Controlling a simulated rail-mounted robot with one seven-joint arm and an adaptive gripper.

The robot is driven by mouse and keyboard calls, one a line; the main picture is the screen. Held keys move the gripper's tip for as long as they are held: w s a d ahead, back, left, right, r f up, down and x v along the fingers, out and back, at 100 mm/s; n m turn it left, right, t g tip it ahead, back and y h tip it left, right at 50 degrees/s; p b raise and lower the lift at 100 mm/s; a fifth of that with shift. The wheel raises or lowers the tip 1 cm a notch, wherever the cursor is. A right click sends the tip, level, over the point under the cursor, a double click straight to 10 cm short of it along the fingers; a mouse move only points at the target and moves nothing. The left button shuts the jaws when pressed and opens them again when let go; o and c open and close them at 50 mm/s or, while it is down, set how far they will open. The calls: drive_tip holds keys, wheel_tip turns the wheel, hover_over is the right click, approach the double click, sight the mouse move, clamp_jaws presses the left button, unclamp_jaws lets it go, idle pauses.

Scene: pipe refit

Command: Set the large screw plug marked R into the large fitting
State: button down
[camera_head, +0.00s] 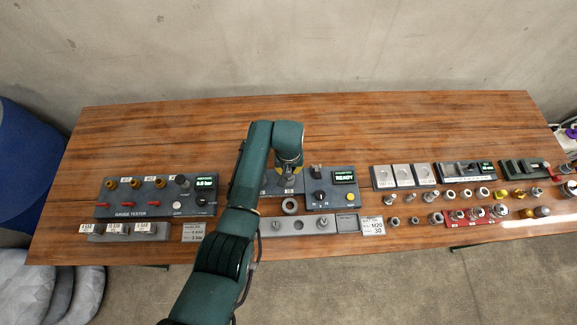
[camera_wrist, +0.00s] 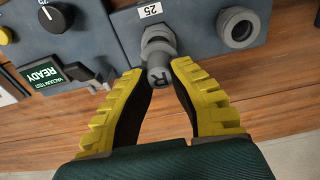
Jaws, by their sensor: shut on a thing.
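In the wrist view, the grey screw plug marked R (camera_wrist: 160,76) is between the tips of my gripper (camera_wrist: 157,80), whose yellow-backed fingers are shut on it. The plug's far end meets a grey hex fitting (camera_wrist: 157,38) on the dark panel, below a label reading 25. I cannot tell how deep it sits or whether it is threaded in. A second grey round fitting (camera_wrist: 240,30) with an open bore is to the right. In the head view, my gripper (camera_head: 289,168) is over the panel at mid-table, and my arm hides the plug and part of the panel.
The vacuum test box (camera_head: 332,198) reading READY stands right of my gripper. The gauge tester (camera_head: 150,210) is at the left. Several metal fittings, trays and parts crowd the right side.

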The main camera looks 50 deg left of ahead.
drive_tip(key=shift+f+b, duration=0.45)
drive_tip(key=shift+f, duration=0.25)
idle(0.6)
drive_tip(key=c, duration=0.8)
unclamp_jaws()
wheel_tip(320, 180, up, 7)
drive_tip(key=p, duration=0.6)
drive_tip(key=shift+r+p, duration=0.1)
drive_tip(key=shift+p, duration=0.3)
